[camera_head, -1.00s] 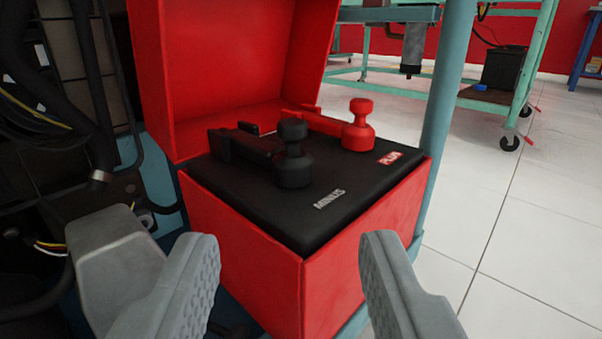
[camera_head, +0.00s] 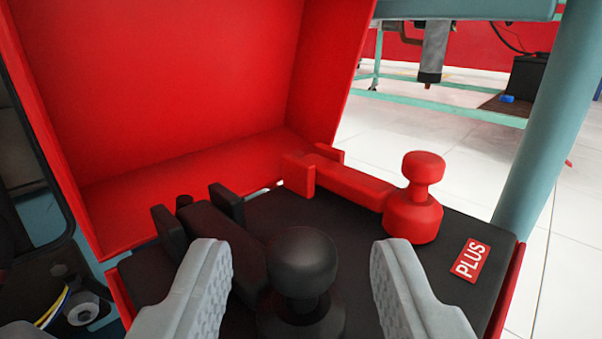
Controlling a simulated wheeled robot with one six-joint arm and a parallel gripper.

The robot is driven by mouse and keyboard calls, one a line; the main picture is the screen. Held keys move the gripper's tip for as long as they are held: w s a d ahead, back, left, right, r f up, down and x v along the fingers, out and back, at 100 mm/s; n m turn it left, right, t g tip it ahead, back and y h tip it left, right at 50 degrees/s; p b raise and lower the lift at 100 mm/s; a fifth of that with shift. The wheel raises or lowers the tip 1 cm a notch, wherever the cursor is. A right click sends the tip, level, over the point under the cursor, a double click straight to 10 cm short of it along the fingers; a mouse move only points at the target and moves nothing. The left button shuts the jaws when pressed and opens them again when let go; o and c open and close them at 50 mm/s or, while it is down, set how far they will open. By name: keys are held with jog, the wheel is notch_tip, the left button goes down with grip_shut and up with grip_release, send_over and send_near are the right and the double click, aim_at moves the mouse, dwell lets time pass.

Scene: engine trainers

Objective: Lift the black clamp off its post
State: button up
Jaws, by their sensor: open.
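The black clamp (camera_head: 302,262) sits on the black battery top (camera_head: 330,222), in the lower middle of the view. Its round knob stands upright, and its arm runs back to the left to a forked end. My gripper (camera_head: 303,270) is open, with one grey finger on each side of the knob. Gaps show between the knob and both fingers, and nothing is held. The post under the clamp is hidden.
The red clamp (camera_head: 412,205) stands close by on the right, by the PLUS label (camera_head: 470,260). A red box lid (camera_head: 190,90) rises behind the clamps. A teal upright post (camera_head: 550,120) stands at the right. Tiled floor lies beyond.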

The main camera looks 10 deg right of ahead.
aim_at(302, 275)
jog(key=shift+w+d, duration=0.15)
jog(key=shift+w, duration=0.65)
jog(key=shift+w+d, duration=0.1)
jog(key=shift+w, duration=0.65)
grip_shut()
